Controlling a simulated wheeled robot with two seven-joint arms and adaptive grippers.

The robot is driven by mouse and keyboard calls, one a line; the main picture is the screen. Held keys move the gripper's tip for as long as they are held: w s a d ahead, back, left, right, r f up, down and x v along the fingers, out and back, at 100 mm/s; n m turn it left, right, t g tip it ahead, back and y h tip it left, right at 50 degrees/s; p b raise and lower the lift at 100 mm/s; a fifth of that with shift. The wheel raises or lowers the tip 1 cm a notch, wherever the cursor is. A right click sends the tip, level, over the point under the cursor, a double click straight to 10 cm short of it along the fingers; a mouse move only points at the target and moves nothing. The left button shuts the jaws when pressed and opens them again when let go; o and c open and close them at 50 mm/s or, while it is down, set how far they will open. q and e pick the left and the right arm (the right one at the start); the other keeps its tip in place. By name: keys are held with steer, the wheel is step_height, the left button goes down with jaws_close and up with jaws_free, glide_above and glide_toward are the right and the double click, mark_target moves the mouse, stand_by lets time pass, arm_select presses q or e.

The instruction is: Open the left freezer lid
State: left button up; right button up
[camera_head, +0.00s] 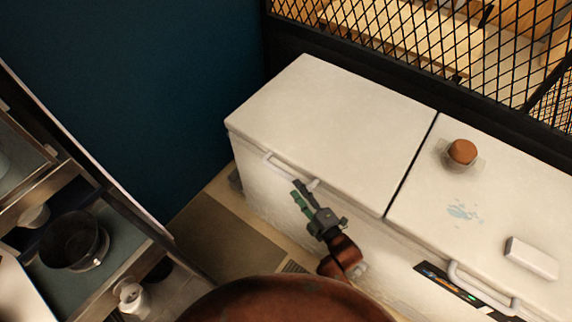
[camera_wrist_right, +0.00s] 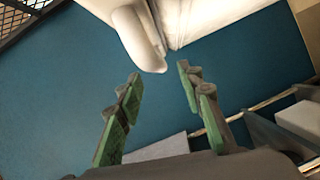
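The white chest freezer has a left lid (camera_head: 325,120), which lies flat and closed. Its pale bar handle (camera_head: 282,167) runs along the lid's front edge. My right gripper (camera_head: 304,190) is at the right end of this handle. In the right wrist view, my right gripper (camera_wrist_right: 158,74) has its green-padded fingers spread with nothing between them. A white rounded bar, which looks like the handle (camera_wrist_right: 140,36), shows just beyond the fingertips. I cannot tell whether a finger touches it. My left gripper is not in view.
The right lid (camera_head: 480,190) is closed and carries a brown-topped jar (camera_head: 461,152) and a white block (camera_head: 532,257). It has its own handle (camera_head: 483,289). Black mesh (camera_head: 420,40) stands behind the freezer. A counter with a dark pot (camera_head: 70,240) is at left.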

mark_target(286, 175)
steer(key=x, duration=0.3)
steer(key=b+x, duration=0.1)
steer(key=x, duration=0.3)
steer(key=shift+w+a+r, duration=0.15)
steer(key=shift+w+r, duration=0.05)
steer(key=shift+w, duration=0.3)
steer(key=shift+c, duration=0.7)
steer(key=c, duration=0.3)
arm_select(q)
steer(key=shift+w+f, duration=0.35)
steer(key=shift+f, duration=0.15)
arm_select(e)
jaws_close()
